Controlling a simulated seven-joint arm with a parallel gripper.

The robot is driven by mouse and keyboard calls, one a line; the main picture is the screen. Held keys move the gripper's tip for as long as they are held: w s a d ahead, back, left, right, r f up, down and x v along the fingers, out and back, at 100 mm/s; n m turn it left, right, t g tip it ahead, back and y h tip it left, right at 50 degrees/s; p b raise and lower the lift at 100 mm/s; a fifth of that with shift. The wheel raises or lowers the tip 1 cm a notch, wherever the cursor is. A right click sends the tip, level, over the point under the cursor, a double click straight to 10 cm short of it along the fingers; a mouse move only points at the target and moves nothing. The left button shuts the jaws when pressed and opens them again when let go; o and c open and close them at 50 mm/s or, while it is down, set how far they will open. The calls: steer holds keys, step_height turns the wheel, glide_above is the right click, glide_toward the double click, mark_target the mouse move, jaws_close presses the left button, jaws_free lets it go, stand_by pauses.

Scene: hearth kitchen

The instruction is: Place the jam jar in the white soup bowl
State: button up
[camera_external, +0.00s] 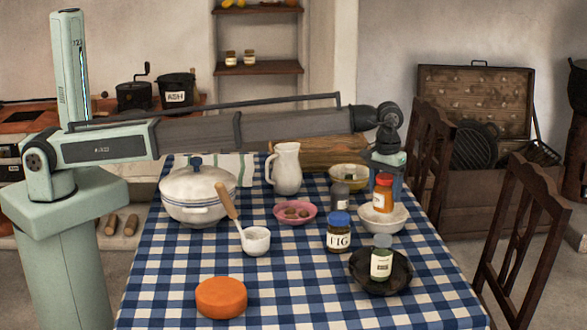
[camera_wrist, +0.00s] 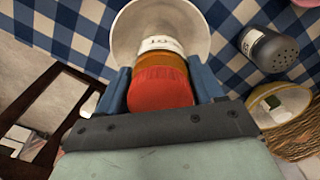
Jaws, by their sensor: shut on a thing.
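An orange jam jar with a red lid (camera_external: 383,193) is upright at the white soup bowl (camera_external: 384,219), on the right side of the table. My gripper (camera_external: 385,170) is shut on this jar from above and behind. In the wrist view the jar (camera_wrist: 160,88) sits between the blue fingers of my gripper (camera_wrist: 160,80), with part of a white label showing. The white bowl (camera_wrist: 125,32) lies beyond the jar's base. The jar's lower end overlaps the bowl; I cannot tell whether it touches the bowl's floor.
A blue-lidded FIG jar (camera_external: 339,232) and a dark plate (camera_external: 362,268) with a small bottle (camera_external: 381,258) stand in front. A grey shaker (camera_external: 339,197) is left of the bowl, a yellow bowl (camera_external: 348,172) behind. The front right tablecloth is clear.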

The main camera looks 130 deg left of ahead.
mark_target(386, 177)
steer(key=shift+f, duration=3)
steer(key=shift+f, duration=0.1)
steer(key=o, duration=1.4)
step_height(386, 177, up, 12)
steer(key=shift+r, duration=0.1)
